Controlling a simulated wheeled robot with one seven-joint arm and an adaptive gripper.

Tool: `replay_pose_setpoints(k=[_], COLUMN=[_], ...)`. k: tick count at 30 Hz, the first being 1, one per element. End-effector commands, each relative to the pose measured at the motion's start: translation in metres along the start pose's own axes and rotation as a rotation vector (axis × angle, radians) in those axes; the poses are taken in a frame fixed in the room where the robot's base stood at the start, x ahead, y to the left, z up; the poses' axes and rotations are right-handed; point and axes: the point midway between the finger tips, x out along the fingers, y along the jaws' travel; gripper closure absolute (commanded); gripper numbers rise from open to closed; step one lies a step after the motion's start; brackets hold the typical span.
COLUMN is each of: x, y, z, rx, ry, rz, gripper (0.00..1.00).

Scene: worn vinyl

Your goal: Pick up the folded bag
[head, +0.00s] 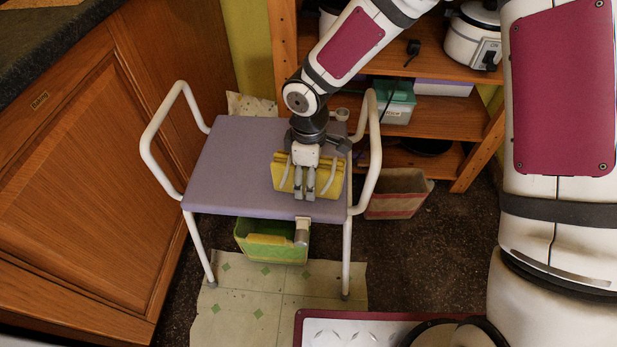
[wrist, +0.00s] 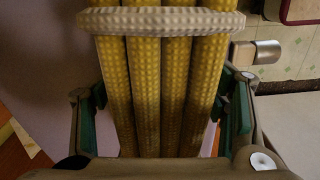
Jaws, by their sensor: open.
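The folded bag (head: 329,181) is yellow with pale handles and lies on the lilac seat of a white-framed stool (head: 237,160). In the wrist view the bag (wrist: 165,75) fills the middle as several yellow, textured folds, with a pale rope-like handle (wrist: 160,20) across them. My gripper (head: 304,192) points down over the middle of the bag in the head view. In the wrist view my gripper (wrist: 163,112) is open, with one finger on each side of the folds. I cannot tell whether the fingers touch the bag.
White rails (head: 372,150) rise at both sides of the seat. A wooden shelf (head: 440,118) with appliances stands behind at right, a wooden cabinet (head: 80,190) at left. A green-yellow bin (head: 272,250) sits under the seat, and a striped bag (head: 398,194) stands right of it.

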Motion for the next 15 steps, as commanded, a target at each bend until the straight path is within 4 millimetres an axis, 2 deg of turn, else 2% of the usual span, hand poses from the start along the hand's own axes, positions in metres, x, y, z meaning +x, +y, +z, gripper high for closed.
replay_pose_setpoints(k=[2,8,11,15], x=[0.0082,0.0073,0.0072,0.0071], y=[-0.0002,0.0001,0.0001,0.0002], z=[-0.0002,-0.0003,-0.0003,-0.0003], rx=[-0.001,0.0,0.0,0.0], ry=[0.0,0.001,0.001,0.001], rz=[-0.001,0.0,0.0,0.001], gripper=[0.33,0.33,0.51,0.83])
